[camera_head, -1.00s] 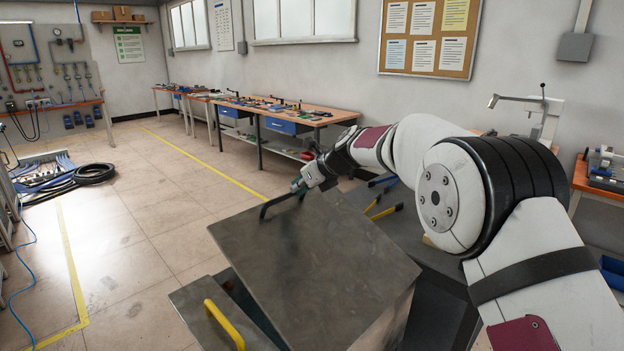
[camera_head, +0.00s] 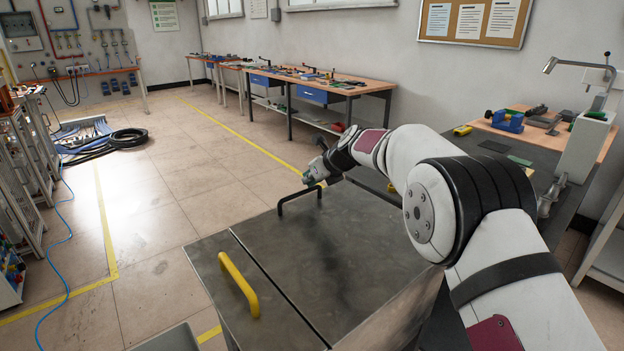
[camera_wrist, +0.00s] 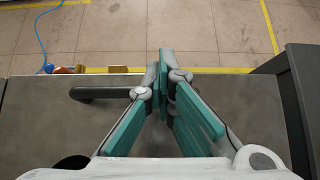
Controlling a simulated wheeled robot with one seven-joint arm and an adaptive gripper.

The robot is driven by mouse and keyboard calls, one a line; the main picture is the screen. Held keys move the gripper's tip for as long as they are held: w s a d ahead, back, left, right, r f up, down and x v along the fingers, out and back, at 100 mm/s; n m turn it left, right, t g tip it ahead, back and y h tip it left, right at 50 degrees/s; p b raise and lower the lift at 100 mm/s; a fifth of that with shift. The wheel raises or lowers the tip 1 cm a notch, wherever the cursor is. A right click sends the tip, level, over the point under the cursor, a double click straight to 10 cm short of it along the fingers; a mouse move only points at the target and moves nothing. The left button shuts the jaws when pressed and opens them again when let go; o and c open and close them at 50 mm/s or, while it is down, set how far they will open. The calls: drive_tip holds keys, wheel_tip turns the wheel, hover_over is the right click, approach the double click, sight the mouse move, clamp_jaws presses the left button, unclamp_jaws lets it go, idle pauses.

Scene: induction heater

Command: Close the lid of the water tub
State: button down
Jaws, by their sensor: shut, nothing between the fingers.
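The water tub's lid is a dark grey metal panel (camera_head: 340,240) with a black bar handle (camera_head: 296,197) near its far edge. It looks flat and about level with the neighbouring panel (camera_head: 225,285) that has a yellow handle (camera_head: 238,284). A thin dark seam separates the two panels. My gripper (camera_head: 318,180) is at the right end of the black handle. In the wrist view my gripper's green-padded fingers (camera_wrist: 165,80) are together and empty. The black handle (camera_wrist: 100,92) lies to their left there; whether they touch it is unclear. The tub's inside is hidden.
A dark bench with a blue vise (camera_head: 503,121) stands right of my arm. A long workbench (camera_head: 330,85) runs along the back wall. A black hose coil (camera_head: 128,138) lies on the floor at left. The floor left of the tub is mostly clear.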

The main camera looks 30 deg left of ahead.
drive_tip(key=shift+s+d+f+h, duration=0.1)
drive_tip(key=shift+d+f+h, duration=0.05)
drive_tip(key=shift+f, duration=0.4)
drive_tip(key=shift+s+d+f+h, duration=0.1)
drive_tip(key=shift+f+h, duration=0.05)
drive_tip(key=shift+f, duration=0.4)
drive_tip(key=shift+d, duration=0.1)
drive_tip(key=shift+d+r, duration=0.45)
drive_tip(key=shift+r, duration=0.05)
drive_tip(key=a+r+v, duration=0.1)
drive_tip(key=v, duration=1)
drive_tip(key=shift+d+r, duration=0.25)
drive_tip(key=shift+r, duration=0.05)
